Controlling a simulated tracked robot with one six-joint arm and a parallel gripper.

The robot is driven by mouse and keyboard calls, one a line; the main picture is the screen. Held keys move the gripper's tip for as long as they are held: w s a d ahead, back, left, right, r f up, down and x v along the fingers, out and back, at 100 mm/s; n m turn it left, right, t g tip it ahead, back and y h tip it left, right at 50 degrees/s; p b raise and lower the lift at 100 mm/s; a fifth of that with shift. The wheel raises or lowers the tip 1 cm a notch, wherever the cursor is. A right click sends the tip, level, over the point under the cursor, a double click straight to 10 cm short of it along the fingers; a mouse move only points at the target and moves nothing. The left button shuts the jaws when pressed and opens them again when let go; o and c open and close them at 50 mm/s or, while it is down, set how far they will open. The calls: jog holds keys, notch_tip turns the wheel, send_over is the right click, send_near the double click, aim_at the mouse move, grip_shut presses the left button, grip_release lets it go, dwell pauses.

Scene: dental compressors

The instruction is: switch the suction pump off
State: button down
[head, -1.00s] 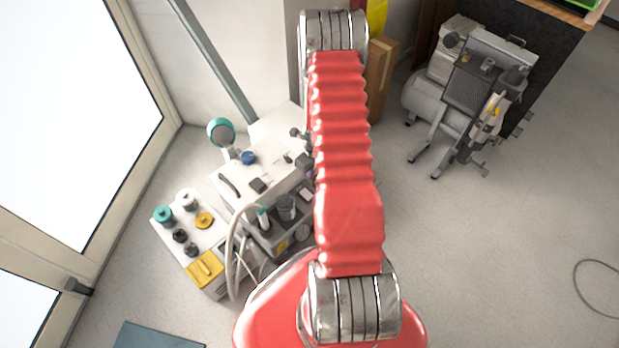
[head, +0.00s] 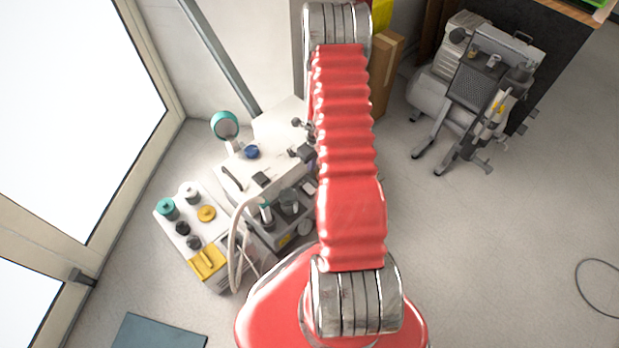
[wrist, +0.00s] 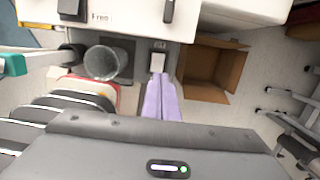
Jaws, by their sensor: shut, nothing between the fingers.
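The suction pump appears to be the white-topped unit (head: 275,165) left of my red arm in the head view, with a grey lower part holding jars. In the wrist view its white body (wrist: 110,14) carries black controls and partly readable lettering. A small white switch-like piece (wrist: 158,60) sits on a grey panel below it, just beyond my fingertips. I cannot tell its position or whether the fingers touch it. My gripper (wrist: 159,78) shows as two purple fingers, shut together and empty.
A clear jar (wrist: 101,62) stands close left of the fingers. An open cardboard box (wrist: 210,68) lies to the right. A white unit with coloured knobs (head: 222,230) stands at left. A grey compressor (head: 475,90) stands at upper right; the floor at right is mostly clear.

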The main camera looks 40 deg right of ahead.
aim_at(310, 188)
jog(key=shift+w+f, duration=0.3)
jog(key=shift+f, duration=2)
jog(key=shift+w+f, duration=0.25)
jog(key=shift+f, duration=2.05)
jog(key=shift+w+f, duration=0.3)
jog(key=shift+f, duration=2)
jog(key=shift+f, duration=0.15)
jog(key=shift+s, duration=0.1)
jog(key=shift+s+r, duration=0.2)
jog(key=shift+s, duration=0.45)
jog(key=shift+r, duration=0.9)
notch_tip(310, 188, up, 12)
jog(key=s, duration=0.1)
jog(key=shift+s, duration=0.35)
